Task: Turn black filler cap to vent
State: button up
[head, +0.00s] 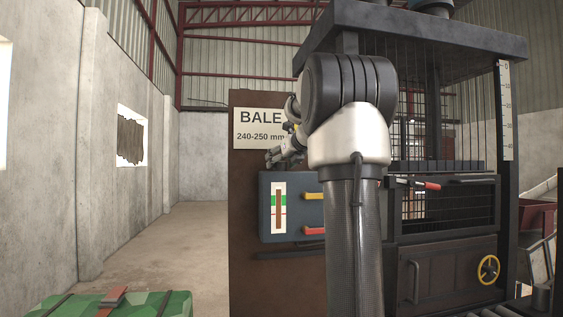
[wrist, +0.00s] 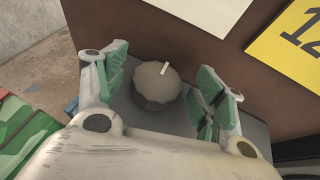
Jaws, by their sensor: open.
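In the wrist view a dark grey-black knobbed cap (wrist: 157,88) with a fluted edge and a white pointer line sits on top of a grey box. The pointer line slants to the upper right. My gripper (wrist: 160,85) is open, with one green-padded finger on each side of the cap and visible gaps between. In the head view my gripper (head: 285,152) is above the blue-grey box (head: 262,218), at its upper left. The cap is not visible in the head view. Any vent mark by the cap cannot be made out.
A rusty brown panel (head: 241,260) with a white "BALE 240-250 mm" sign (head: 245,142) stands behind the box. A green case (head: 165,304) lies at lower left. Open floor is on the left.

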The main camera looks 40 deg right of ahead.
jog(key=shift+w, duration=0.1)
jog(key=c, duration=1)
jog(key=shift+d+n+y, duration=0.1)
jog(key=shift+n+y, duration=0.2)
jog(key=shift+y, duration=0.1)
jog(key=shift+d+n+y, duration=0.2)
jog(key=shift+n+y, duration=0.8)
jog(key=shift+y, duration=0.1)
jog(key=n+y, duration=0.3)
jog(key=y, duration=0.1)
jog(key=shift+d+n, duration=0.15)
jog(key=shift+n, duration=0.15)
jog(key=n+g+y, duration=0.1)
jog(key=n+y, duration=0.1)
jog(key=n+g+y, duration=0.2)
jog(key=shift+w+d+f+y, duration=0.1)
jog(key=shift+w+f+y, duration=0.05)
jog(key=shift+y, duration=0.15)
jog(key=shift+n+g+y, duration=0.8)
jog(key=shift+n+g, duration=0.2)
jog(key=shift+n, duration=0.2)
jog(key=shift+n+g+y, duration=0.4)
jog(key=shift+n+g, duration=0.1)
